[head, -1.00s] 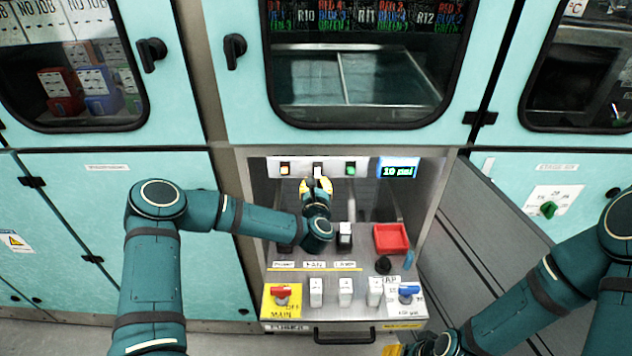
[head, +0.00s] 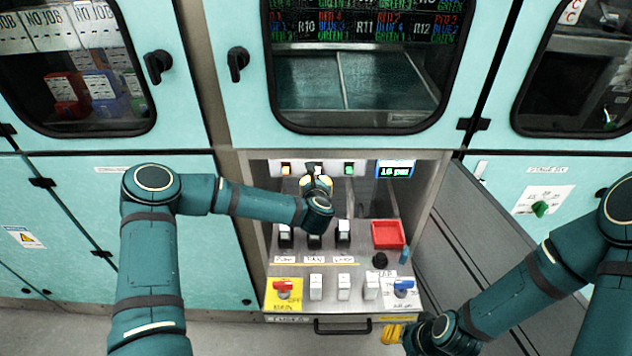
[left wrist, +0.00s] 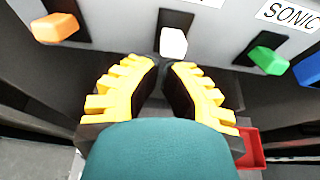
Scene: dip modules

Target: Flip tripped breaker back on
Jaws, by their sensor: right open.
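On the sloped deck of the recessed panel stands a row of black-and-white breakers; the left one (head: 286,234) and the right one (head: 343,232) show clearly. The middle one (head: 314,242) is partly hidden behind my left wrist. On the upright strip above sit an orange switch (head: 286,168), a white one, and a green one (head: 349,168). My left gripper (left wrist: 163,66) is open, its yellow fingers just below the white switch (left wrist: 173,42), with nothing seen between them. Which breaker is tripped, I cannot tell. My right gripper (head: 393,333) is open and empty, low beside the panel's front edge.
A red tray (head: 388,235) and a black knob (head: 380,260) sit at the deck's right. A grey side panel (head: 470,235) slopes away at right.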

